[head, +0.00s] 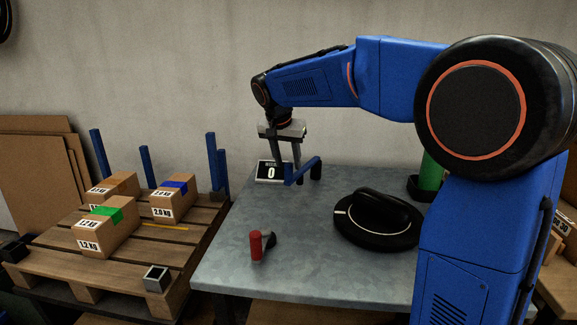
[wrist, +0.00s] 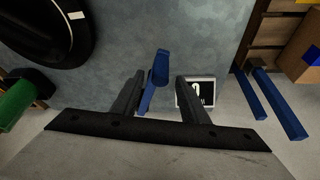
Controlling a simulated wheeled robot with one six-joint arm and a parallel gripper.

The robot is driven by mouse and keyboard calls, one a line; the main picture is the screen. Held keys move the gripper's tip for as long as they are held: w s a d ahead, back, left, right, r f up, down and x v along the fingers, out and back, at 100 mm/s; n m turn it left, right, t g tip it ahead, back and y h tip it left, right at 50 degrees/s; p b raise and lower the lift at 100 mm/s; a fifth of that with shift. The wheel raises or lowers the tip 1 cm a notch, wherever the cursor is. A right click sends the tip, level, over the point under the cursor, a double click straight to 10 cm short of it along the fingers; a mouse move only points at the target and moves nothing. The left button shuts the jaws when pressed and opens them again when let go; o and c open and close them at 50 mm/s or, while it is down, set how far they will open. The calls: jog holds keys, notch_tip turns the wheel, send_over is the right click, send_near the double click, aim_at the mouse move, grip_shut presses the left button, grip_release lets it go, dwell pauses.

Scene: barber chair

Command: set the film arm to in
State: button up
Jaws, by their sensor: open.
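A blue bar, which looks like the film arm (head: 304,171), stands on the grey table with a black post under its right end. It also shows in the wrist view (wrist: 159,70), running between my finger lines. My gripper (head: 287,164) is open and points down over the table's back left, close to the bar. In the wrist view my two fingers (wrist: 160,80) lie on either side of the bar with a gap between them. I cannot tell whether either finger touches it. No label on the bar is readable.
A small display reading 0 (head: 270,174) stands just behind my gripper. A round black turntable (head: 345,232) carries a black part. A red cylinder (head: 256,246) is at the table's front, a green cylinder (head: 430,172) at the right. Boxes lie on a pallet (head: 160,235) at left.

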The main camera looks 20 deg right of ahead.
jog(key=shift+x, duration=1.2)
jog(key=shift+c, duration=0.5)
grip_shut()
jog(key=s+d+n+y, duration=0.1)
jog(key=s+d, duration=0.5)
jog(key=d, duration=0.6)
jog(key=shift+d+n, duration=0.2)
jog(key=shift+n, duration=0.7)
jog(key=shift+s+r, duration=0.1)
jog(key=shift+o, duration=0.5)
grip_release()
jog(key=shift+d, duration=0.15)
